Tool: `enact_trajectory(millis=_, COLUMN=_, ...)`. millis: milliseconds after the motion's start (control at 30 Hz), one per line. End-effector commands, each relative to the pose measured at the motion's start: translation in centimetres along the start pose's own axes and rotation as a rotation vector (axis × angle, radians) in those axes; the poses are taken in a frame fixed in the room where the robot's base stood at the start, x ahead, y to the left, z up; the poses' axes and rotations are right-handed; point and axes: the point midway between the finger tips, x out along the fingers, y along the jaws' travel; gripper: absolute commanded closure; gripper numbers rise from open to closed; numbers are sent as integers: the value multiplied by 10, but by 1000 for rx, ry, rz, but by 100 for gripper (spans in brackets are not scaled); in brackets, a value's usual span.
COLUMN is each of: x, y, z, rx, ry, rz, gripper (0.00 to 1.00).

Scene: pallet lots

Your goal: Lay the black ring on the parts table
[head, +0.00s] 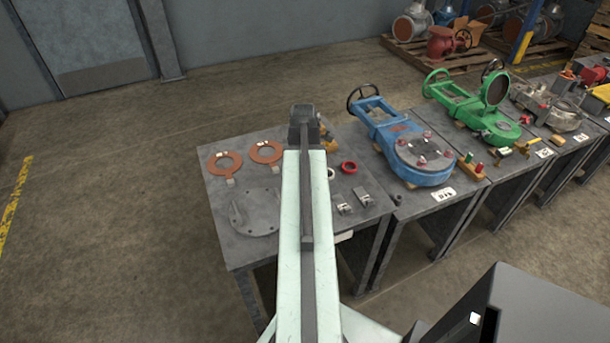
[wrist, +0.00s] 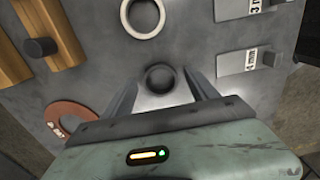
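My gripper (wrist: 161,76) is open over the grey parts table (wrist: 205,60), its two fingers spread in the wrist view. A small dark round piece (wrist: 160,78), which looks like the black ring, lies between the fingertips. A gap shows on each side, so the fingers do not seem to touch it. It appears to rest on the tabletop, though the height is hard to judge. In the head view the parts table (head: 215,192) is at centre left. My arm hides the gripper and the dark piece there.
A white ring (wrist: 143,15), a copper ring (wrist: 70,113) and wooden pieces (wrist: 62,18) lie around the gripper. Labelled metal blocks (wrist: 230,62) sit to the right. A red ring (head: 348,168) and a flange plate (head: 255,217) share the table. A blue valve (head: 395,135) stands beyond.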

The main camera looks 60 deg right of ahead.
Motion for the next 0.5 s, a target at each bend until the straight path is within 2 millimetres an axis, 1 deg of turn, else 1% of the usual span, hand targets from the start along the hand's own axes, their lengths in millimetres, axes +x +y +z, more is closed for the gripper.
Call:
enact_trajectory(millis=167, x=-1, y=0, z=0, rx=0, ry=0, rz=0, gripper=32)
enact_trajectory(millis=267, x=-7, y=0, z=0, rx=0, ry=0, rz=0, gripper=32)
enact_trajectory(millis=367, x=-19, y=0, z=0, rx=-1, ry=0, rz=0, gripper=32)
enact_trajectory(millis=500, x=-46, y=0, z=0, rx=-1, ry=0, rz=0, gripper=32)
